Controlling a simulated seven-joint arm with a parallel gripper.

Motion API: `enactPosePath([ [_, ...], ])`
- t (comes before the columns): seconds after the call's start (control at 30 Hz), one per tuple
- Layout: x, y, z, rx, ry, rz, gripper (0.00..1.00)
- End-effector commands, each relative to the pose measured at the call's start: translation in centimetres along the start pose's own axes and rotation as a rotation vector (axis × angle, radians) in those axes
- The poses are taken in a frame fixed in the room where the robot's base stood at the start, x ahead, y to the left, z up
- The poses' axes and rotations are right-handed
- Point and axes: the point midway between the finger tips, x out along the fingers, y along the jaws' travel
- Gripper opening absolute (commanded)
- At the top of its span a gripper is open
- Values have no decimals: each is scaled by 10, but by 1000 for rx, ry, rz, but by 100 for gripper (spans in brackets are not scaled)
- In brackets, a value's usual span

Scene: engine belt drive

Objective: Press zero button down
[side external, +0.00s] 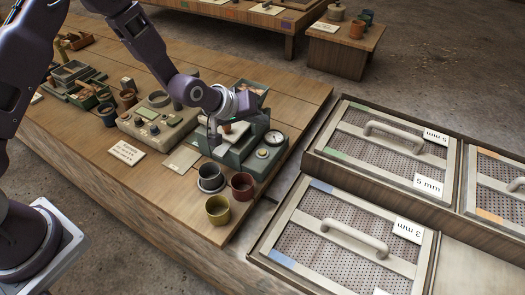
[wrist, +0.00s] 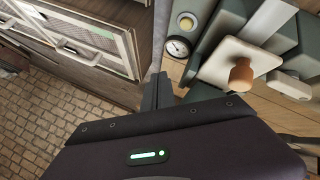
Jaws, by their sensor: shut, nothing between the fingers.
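A grey-green scale stands near the right end of the wooden table, with a pale square plate (wrist: 235,62) on top and an orange-brown knobbed piece (wrist: 242,75) on the plate. A round white dial (side external: 275,138) is on its right end; it also shows in the wrist view (wrist: 177,47). Beside the dial is a small round pale-yellow button (wrist: 186,22), also in the side view (side external: 262,154); I read no label on it. My gripper (side external: 213,141) is shut and empty, to the left of the dial and button. In the wrist view its fingers (wrist: 157,88) show below the dial, apart from the button.
Grey, red and yellow cups (side external: 217,210) stand near the table's front right corner. A control box (side external: 158,118) and a label card (side external: 126,152) lie to the left. Sieve trays with handles (side external: 345,240) stand right of the table, across a gap.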

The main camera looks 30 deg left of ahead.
Motion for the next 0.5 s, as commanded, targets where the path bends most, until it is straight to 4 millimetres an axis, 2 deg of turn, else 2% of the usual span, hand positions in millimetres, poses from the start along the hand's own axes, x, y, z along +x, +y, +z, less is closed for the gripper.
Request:
enactPosePath([
  [0.5,47,-35,35,1,-2,-2,0],
])
